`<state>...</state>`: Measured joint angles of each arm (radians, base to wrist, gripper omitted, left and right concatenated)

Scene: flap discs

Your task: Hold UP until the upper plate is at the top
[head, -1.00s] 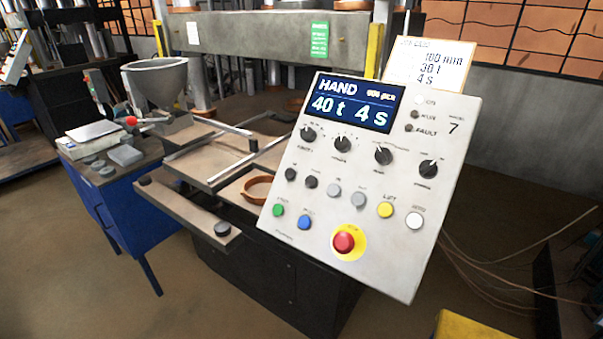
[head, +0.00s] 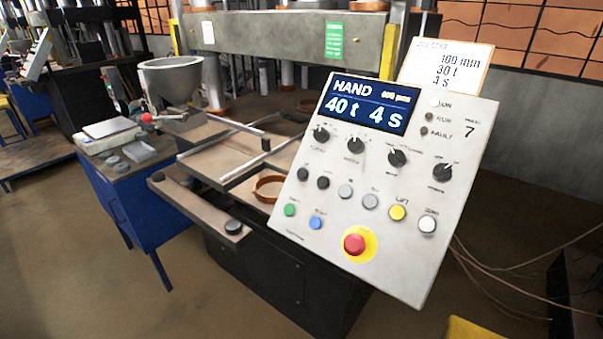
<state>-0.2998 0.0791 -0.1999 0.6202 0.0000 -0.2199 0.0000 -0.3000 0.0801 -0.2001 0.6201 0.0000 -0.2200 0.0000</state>
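The control panel (head: 385,235) stands tilted at the right of the press. Its screen (head: 366,104) reads HAND, 40 t, 4 s. Below the screen are knobs, two black buttons, two grey buttons, a green button (head: 289,210), a blue button (head: 316,222), a yellow button (head: 397,212), a white button (head: 428,224) and a red mushroom button (head: 354,243) on a yellow ring. The labels are mostly too blurred to read, so I cannot tell which is UP. The grey crosspiece of the press (head: 285,38) is raised above the bed. Neither gripper is in view.
A card (head: 447,68) behind the panel reads 100 mm, 30 t, 4 s. A copper-coloured ring (head: 268,188) lies on the press bed. A blue bench (head: 130,200) with a scale and grey pieces stands left, near a grey hopper (head: 172,80). Cables lie on the floor at right.

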